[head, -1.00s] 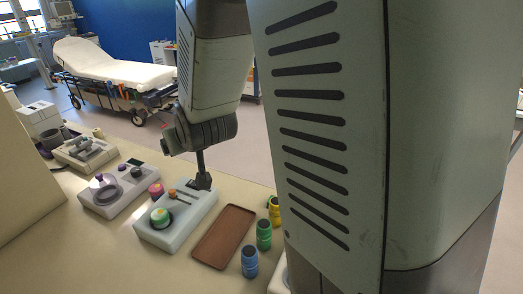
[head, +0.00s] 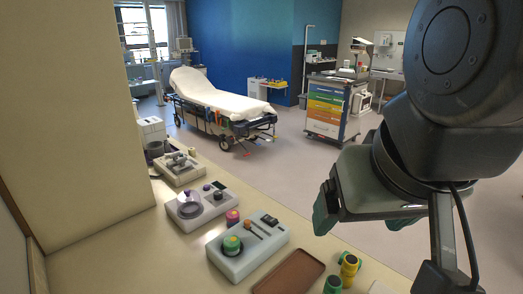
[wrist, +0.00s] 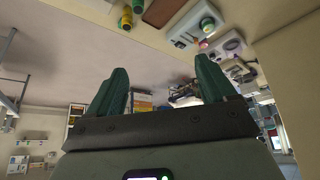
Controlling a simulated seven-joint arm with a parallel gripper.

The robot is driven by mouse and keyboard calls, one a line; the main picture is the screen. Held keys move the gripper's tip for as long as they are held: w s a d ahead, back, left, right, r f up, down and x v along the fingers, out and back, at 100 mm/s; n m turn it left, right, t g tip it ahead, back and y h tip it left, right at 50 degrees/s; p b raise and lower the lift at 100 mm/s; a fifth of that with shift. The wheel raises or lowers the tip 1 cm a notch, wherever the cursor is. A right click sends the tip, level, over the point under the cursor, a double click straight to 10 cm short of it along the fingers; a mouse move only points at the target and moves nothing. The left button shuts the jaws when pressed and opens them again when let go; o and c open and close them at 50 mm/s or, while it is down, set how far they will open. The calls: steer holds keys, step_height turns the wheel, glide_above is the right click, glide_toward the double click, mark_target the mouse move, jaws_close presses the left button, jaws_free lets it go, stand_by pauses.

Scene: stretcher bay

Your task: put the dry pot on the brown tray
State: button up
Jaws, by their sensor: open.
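The brown tray (head: 290,273) lies flat on the counter at the bottom of the head view, bare where it shows; it also appears in the wrist view (wrist: 160,11). A pink pot (head: 232,217) stands behind that block. A yellow pot (head: 349,268) and a green pot (head: 333,285) stand right of the tray. I cannot tell which pot is dry. My gripper (head: 362,218) is open and empty, high and away from the pots; its green fingers spread wide in the wrist view (wrist: 163,72).
The pale block (head: 268,254) also carries a small orange-ended tool. A second block (head: 199,208) with a purple domed dish and a third one (head: 179,169) stand further back. A wall (head: 70,110) bounds the counter on the left. A stretcher (head: 215,98) stands beyond.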

steer(key=shift+w, duration=0.1)
steer(key=m+g+y, duration=0.1)
steer(key=m+g, duration=0.4)
steer(key=m, duration=1.6)
glide_above(232, 241)
steer(key=f, duration=2.1)
steer(key=s+f, duration=0.1)
steer(key=f, duration=1)
steer(key=shift+d, duration=0.35)
steer(key=shift+w+a+f, duration=0.1)
steer(key=shift+w+f, duration=0.05)
steer(key=shift+f, duration=0.85)
steer(key=shift+w+a+f, duration=0.15)
steer(key=shift+w+f, duration=0.05)
steer(key=shift+f, duration=0.8)
steer(key=shift+w+a+f, duration=0.1)
steer(key=shift+w+f, duration=0.05)
steer(key=shift+f, duration=0.85)
steer(key=shift+c, duration=0.3)
